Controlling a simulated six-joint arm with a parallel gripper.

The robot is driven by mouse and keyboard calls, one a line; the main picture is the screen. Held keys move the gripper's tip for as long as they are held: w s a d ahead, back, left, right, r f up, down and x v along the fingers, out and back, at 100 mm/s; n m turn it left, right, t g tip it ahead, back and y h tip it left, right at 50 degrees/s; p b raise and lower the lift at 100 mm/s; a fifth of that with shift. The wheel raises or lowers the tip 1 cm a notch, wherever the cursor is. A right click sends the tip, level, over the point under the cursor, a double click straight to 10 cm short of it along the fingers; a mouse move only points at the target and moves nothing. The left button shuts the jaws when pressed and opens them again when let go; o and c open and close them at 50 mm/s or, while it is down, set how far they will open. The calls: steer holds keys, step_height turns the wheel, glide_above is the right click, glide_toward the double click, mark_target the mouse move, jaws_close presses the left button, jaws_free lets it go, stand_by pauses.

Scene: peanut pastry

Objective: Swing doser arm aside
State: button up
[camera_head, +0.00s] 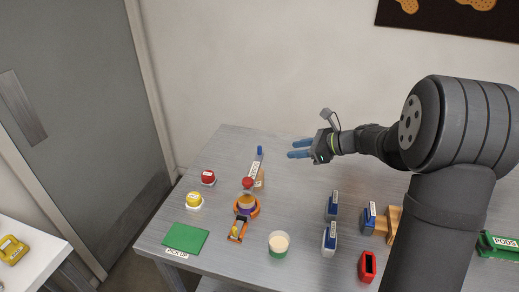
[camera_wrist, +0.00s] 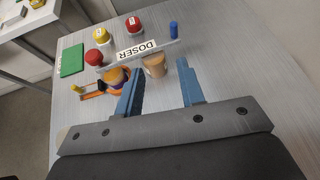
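The doser arm (camera_wrist: 143,54) is a grey bar with a white "DOSER" label, a red ball at one end and a blue upright post (camera_wrist: 174,30) at the other. In the head view the doser arm (camera_head: 254,170) stands left of my gripper, its red ball (camera_head: 247,183) by the orange holder (camera_head: 246,206). The holder contains a cup with a tan top. A tan cylinder (camera_wrist: 155,66) sits at the bar. My gripper (camera_head: 298,149) is open and empty, above the table and apart from the bar. Its blue fingers (camera_wrist: 162,96) also show in the wrist view.
Red (camera_head: 208,177) and yellow (camera_head: 194,200) buttons and a green pad (camera_head: 186,238) lie to the left. A cup (camera_head: 278,243) stands near the front. Blue labelled blocks (camera_head: 332,207) and a red block (camera_head: 367,266) stand to the right. The table below my gripper is clear.

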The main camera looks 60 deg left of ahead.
mark_target(260, 154)
steer(key=s+a+f, duration=0.2)
steer(key=a, duration=0.2)
steer(key=s+a+f+m+y, duration=0.1)
steer(key=s+a+f, duration=0.1)
steer(key=a, duration=0.3)
steer(key=s+a+f+m, duration=0.1)
steer(key=s+a+f, duration=0.1)
steer(key=a, duration=0.2)
steer(key=shift+a+f, duration=0.35)
steer(key=shift+w, duration=0.1)
jaws_close()
